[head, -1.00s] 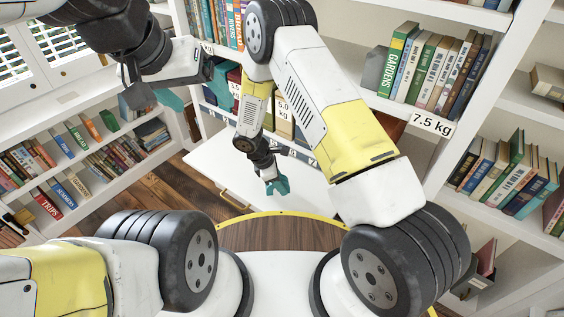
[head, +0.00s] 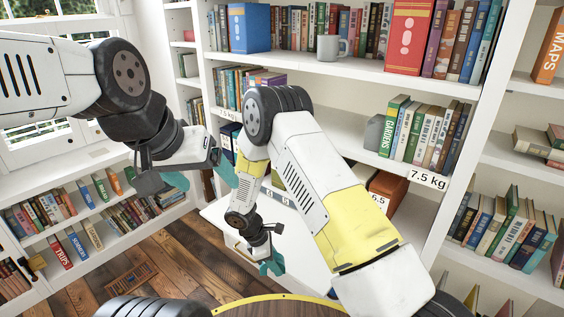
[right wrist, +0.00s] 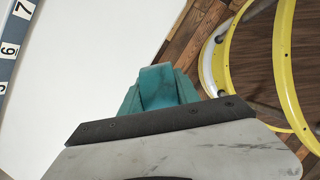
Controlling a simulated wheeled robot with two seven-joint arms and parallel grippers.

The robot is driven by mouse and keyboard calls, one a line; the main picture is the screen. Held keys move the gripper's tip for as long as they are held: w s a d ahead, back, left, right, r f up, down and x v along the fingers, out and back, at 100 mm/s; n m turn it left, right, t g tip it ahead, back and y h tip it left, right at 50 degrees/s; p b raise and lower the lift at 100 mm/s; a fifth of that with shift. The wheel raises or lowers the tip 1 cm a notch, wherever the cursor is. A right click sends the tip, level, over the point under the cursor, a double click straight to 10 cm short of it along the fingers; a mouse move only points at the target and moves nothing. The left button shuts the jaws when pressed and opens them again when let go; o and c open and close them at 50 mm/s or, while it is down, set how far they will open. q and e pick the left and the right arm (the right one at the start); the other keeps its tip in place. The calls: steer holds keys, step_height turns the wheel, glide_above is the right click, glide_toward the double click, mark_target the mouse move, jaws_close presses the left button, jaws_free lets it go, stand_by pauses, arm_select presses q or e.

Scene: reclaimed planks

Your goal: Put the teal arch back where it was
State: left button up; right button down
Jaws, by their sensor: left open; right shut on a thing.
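My right gripper (head: 270,265) hangs low in the head view, over the floor side of the white pull-out surface. It is shut on a teal piece (right wrist: 131,101), which I take to be the teal arch; in the right wrist view it shows around the near finger. The fingers are teal too, so the edges between piece and fingers are hard to tell, and most of the piece's shape is hidden. My left gripper (head: 200,178) is open and empty, its teal fingers apart, in front of the left side of the bookcase.
The white surface (right wrist: 85,70) is bare where it shows, with a numbered strip (right wrist: 10,50) along one side. The bookcase holds books, a grey mug (head: 332,47), a grey block (head: 374,132) and a "7.5 kg" label (head: 428,179). My yellow-rimmed base is near.

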steer(key=w+d+r+m+g+y, duration=0.1)
steer(key=d+r+m+g+y, duration=0.3)
steer(key=d+r+m, duration=1.3)
steer(key=shift+w+d+m+g+y, duration=0.3)
steer(key=shift+d+m+g, duration=0.25)
steer(key=shift+m, duration=0.45)
